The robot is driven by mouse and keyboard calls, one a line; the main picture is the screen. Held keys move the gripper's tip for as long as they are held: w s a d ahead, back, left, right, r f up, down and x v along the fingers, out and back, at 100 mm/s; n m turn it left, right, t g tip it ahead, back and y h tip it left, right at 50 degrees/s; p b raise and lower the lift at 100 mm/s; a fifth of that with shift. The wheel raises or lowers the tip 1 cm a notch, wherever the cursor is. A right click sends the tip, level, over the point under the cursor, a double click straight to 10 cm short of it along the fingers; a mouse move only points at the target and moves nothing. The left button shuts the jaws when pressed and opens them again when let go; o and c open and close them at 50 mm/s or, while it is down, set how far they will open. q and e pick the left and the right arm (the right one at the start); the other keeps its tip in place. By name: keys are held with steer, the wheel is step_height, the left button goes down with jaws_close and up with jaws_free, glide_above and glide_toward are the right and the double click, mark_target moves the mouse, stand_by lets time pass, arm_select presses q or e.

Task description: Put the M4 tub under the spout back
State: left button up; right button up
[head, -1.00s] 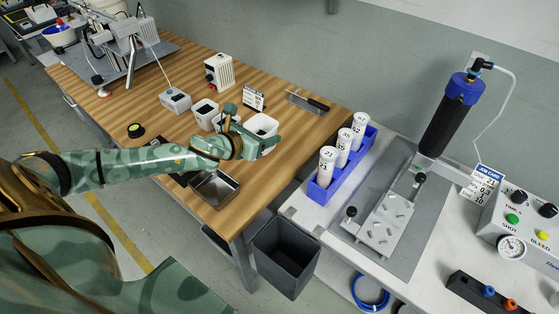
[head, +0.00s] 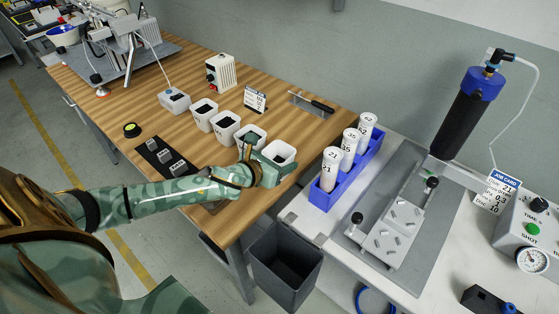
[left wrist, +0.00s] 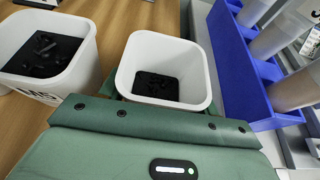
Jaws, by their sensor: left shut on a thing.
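My left gripper (head: 258,168) is at the near right end of a row of white tubs. It is shut on the last white tub (head: 291,163), which also shows upright in the left wrist view (left wrist: 205,85) with dark contents. I cannot read a label on it, nor tell whether it touches the table. Another white tub (head: 240,133), partly behind the gripper, stands beside it; in the left wrist view this tub (left wrist: 75,75) has a label like M5 and holds dark screws. Two more white tubs, one (head: 203,122) and another (head: 224,135), stand farther left. My right gripper is not in view.
A blue rack (head: 325,200) with white cartridges stands on the bench to the right. A label card (head: 255,99) and a white box (head: 220,72) are behind the tubs. A black mat (head: 150,150) with grey blocks lies left. A dark bin (head: 285,262) is below the table edge.

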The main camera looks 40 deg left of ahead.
arm_select(q)
steer(key=o, duration=1.3)
steer(key=shift+f, duration=0.1)
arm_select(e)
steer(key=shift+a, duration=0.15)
arm_select(q)
steer(key=shift+s+r, duration=0.1)
steer(key=shift+r, duration=0.1)
steer(key=p+v, duration=0.4)
steer(key=v, duration=0.7)
steer(key=shift+s+r, duration=0.1)
steer(key=shift+s, duration=0.25)
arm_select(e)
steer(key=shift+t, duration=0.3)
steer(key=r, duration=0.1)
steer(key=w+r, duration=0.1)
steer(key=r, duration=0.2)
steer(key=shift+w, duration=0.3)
